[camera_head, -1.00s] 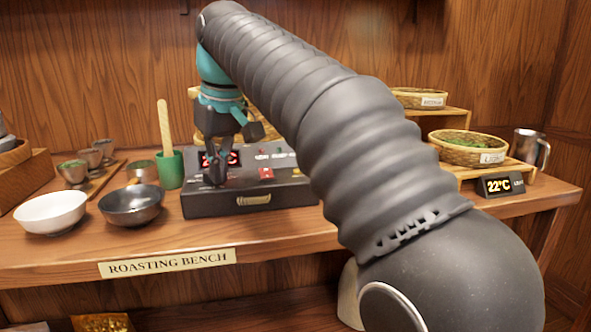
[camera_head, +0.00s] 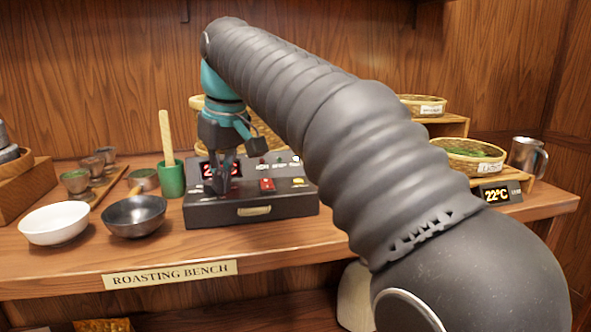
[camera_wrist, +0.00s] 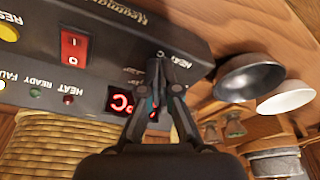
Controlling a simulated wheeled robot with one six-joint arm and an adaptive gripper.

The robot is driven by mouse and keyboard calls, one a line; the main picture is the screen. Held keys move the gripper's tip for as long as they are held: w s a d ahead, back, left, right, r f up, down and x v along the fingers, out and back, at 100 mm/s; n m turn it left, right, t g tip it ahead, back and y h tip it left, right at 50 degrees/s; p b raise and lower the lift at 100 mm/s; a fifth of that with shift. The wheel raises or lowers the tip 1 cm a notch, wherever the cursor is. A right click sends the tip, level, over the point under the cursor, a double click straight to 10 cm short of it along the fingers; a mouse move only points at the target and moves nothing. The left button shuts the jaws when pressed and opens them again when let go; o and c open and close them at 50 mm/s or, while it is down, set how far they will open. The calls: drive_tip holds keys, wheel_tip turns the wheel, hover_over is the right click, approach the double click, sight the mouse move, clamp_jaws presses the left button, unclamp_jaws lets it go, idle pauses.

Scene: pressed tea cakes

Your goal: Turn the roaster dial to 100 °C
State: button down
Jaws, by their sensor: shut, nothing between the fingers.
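The roaster (camera_head: 285,208) is a dark box on the bench with a red-lit display (camera_head: 209,171), mostly hidden by my fingers in the head view. In the wrist view the display (camera_wrist: 120,102) shows a red "°C"; its digits are covered. My gripper (camera_head: 222,190) points down over the left part of the roaster's panel. Its fingertips (camera_wrist: 160,57) are together beside a "HEAT" label, with nothing seen between them. The dial is not clearly visible; my fingers cover that spot. I cannot tell whether they touch it.
A red rocker switch (camera_head: 267,184) sits right of my fingers. A green cup (camera_head: 172,179) with a wooden stick, a dark pan (camera_head: 135,216) and a white bowl (camera_head: 54,224) stand left of the roaster. A basket (camera_wrist: 60,150) is behind it. A small display (camera_head: 496,195) reads 22°C.

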drive_tip(key=shift+s+d, duration=0.25)
drive_tip(key=shift+r+p, duration=0.7)
drive_tip(key=shift+r, duration=2.3)
drive_tip(key=shift+d, duration=0.1)
